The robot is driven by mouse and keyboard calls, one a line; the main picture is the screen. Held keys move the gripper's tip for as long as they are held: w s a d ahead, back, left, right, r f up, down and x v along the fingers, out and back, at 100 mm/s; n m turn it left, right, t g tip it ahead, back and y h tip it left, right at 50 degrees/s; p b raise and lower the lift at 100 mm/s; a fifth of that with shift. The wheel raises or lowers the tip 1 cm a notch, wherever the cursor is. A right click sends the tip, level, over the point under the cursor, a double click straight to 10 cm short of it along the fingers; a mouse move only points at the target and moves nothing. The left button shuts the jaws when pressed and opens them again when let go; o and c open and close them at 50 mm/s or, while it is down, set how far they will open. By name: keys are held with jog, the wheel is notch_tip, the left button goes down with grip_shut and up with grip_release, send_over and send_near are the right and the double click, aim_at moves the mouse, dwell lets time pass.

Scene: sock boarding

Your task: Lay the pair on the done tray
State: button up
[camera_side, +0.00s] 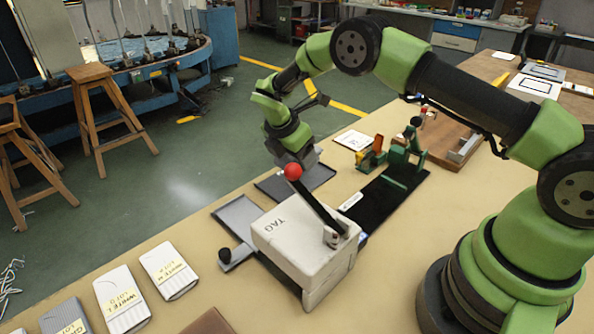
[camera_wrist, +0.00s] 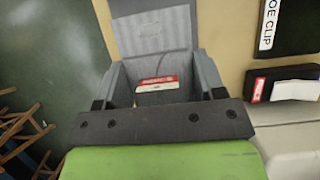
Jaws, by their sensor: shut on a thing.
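My gripper (camera_side: 300,157) is low over the far table edge, just behind the red lever ball in the side view. In the wrist view its jaws (camera_wrist: 160,72) are shut on what looks like the grey ribbed sock pair (camera_wrist: 152,38). A red-and-white tag (camera_wrist: 157,84) shows between the jaws. The pair is hard to see in the side view. A dark tray (camera_side: 318,178) lies by the gripper, and a grey tray (camera_side: 238,213) lies nearer the camera. I cannot read which is the done tray.
The white TAG box (camera_side: 283,252) stands close in front, its black lever (camera_side: 318,208) rising to the red ball (camera_side: 293,171). A black toe clip board (camera_side: 385,200) with green parts is at right. Labelled white socks (camera_side: 168,270) lie at front left.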

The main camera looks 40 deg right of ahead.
jog(key=shift+f, duration=2.15)
jog(key=shift+f, duration=0.1)
jog(key=o, duration=1)
